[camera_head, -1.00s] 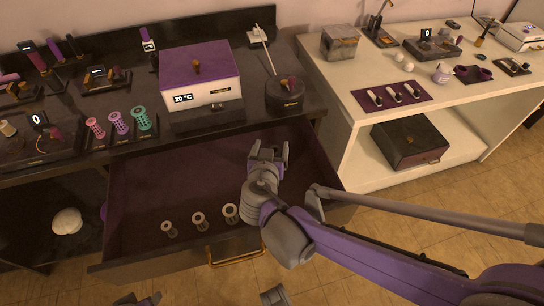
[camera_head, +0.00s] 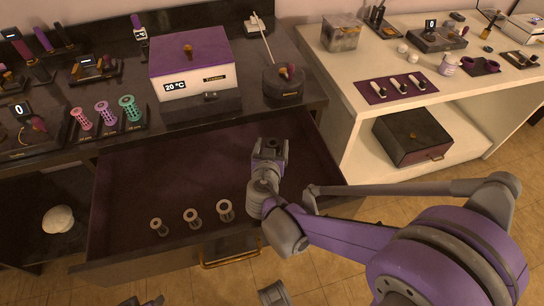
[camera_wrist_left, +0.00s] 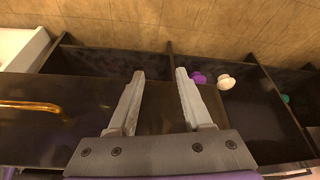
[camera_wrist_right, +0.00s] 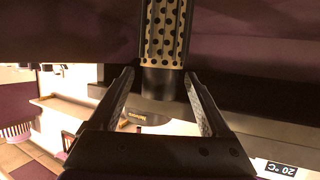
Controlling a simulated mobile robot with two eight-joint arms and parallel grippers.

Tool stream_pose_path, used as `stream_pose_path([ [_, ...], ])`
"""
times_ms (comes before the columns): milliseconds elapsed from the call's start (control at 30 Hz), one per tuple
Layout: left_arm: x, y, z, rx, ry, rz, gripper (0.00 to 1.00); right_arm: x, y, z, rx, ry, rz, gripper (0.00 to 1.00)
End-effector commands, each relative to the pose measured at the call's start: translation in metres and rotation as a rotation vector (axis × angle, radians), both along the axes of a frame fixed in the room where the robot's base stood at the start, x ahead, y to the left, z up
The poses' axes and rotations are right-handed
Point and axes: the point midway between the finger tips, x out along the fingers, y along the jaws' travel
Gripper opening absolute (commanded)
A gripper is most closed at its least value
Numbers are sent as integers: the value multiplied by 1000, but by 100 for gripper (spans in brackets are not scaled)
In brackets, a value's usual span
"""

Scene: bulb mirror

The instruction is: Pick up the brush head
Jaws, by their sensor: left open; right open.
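A perforated metal barrel with a black end (camera_wrist_right: 164,35), which looks like a brush head, shows in the right wrist view. My right gripper (camera_wrist_right: 159,76) is open, and the barrel's black end appears between or just beyond its fingertips; I cannot tell whether they touch. In the head view my right gripper (camera_head: 270,147) is over the right part of the open drawer (camera_head: 120,190) and mostly hides the barrel. My left gripper (camera_wrist_left: 159,74) is open and empty.
Pink, purple and teal perforated rollers (camera_head: 106,113) stand on the counter behind the drawer. A purple-lidded box (camera_head: 190,65) and a round dark pot (camera_head: 284,84) are also there. A white table (camera_head: 345,80) stands to the right. The drawer's back left floor is clear.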

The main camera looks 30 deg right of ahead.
Motion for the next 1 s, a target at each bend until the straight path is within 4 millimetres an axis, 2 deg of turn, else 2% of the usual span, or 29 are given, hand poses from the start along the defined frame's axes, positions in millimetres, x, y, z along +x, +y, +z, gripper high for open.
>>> stream_pose_path([
  [200,1,0,-10,0,4,0,50,23,-17,-12,0,0,-1,81],
  [433,1,0,-10,0,3,0,50,24,-18,-11,0,0,0,79],
  [867,1,0,-10,0,3,0,50,24,-18,-11,0,0,0,2],
  [1000,1,0,-10,0,3,0,50,24,-18,-11,0,0,0,0],
])
